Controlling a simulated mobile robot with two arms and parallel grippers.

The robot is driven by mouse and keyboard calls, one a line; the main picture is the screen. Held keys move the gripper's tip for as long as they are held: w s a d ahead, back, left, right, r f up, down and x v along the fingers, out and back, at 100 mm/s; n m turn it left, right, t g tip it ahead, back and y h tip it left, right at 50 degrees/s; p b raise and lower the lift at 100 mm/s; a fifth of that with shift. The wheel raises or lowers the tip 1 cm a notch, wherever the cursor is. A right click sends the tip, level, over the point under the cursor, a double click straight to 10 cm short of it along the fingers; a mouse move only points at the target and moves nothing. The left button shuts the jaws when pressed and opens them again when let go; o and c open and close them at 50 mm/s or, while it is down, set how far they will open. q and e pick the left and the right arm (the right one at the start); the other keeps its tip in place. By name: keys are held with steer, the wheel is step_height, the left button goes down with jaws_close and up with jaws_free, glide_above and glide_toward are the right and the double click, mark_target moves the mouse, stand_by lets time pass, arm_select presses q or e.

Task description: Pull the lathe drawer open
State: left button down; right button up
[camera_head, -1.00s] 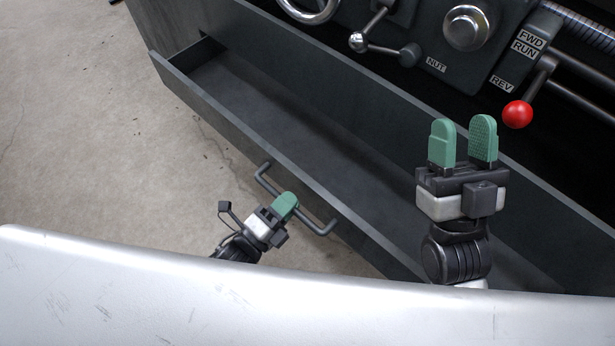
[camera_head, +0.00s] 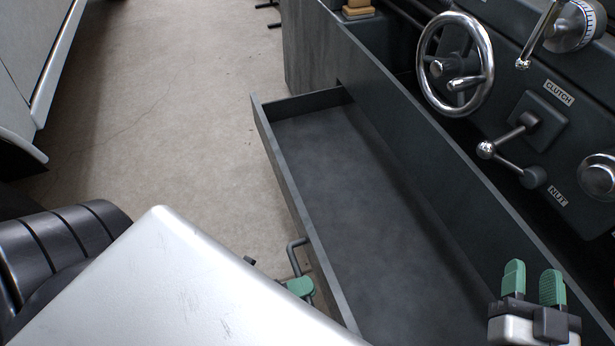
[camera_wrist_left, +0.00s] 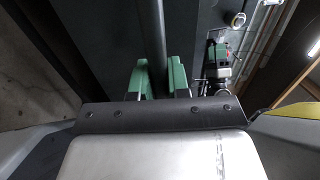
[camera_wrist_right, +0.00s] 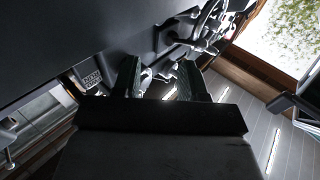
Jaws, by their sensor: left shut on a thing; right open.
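The lathe drawer (camera_head: 282,180) is a long dark grey box, standing out from the lathe front in the head view. Its inside floor shows and looks empty. Its bar handle (camera_head: 293,256) is on the outer face, partly hidden by my silver body. My left gripper (camera_head: 300,287), with green fingers, is shut on the handle; the left wrist view shows the dark bar (camera_wrist_left: 152,35) between its fingers (camera_wrist_left: 159,80). My right gripper (camera_head: 534,285) is open and empty, over the near right part of the drawer. Its fingers also show apart in the right wrist view (camera_wrist_right: 160,80).
The lathe front (camera_head: 400,110) rises behind the drawer, with a chrome handwheel (camera_head: 455,68) and a ball-ended lever (camera_head: 505,138). Bare concrete floor (camera_head: 190,110) lies left of the drawer. A pale panelled body (camera_head: 35,60) stands at the far left.

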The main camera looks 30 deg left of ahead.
arm_select(q)
steer(key=c, duration=1.1)
jaws_free()
steer(key=shift+s+a, duration=0.1)
steer(key=v, duration=1)
steer(key=shift+s+a+p, duration=0.2)
steer(key=shift+p, duration=0.2)
arm_select(e)
steer(key=shift+s+d+f+g+h, duration=0.1)
steer(key=shift+d+f+g+h, duration=0.1)
steer(key=shift+f+g, duration=0.4)
steer(key=shift+s+d+f+g+h, duration=0.1)
steer(key=shift+f+g+h, duration=0.1)
steer(key=shift+f+g, duration=0.4)
arm_select(q)
steer(key=shift+f, duration=0.1)
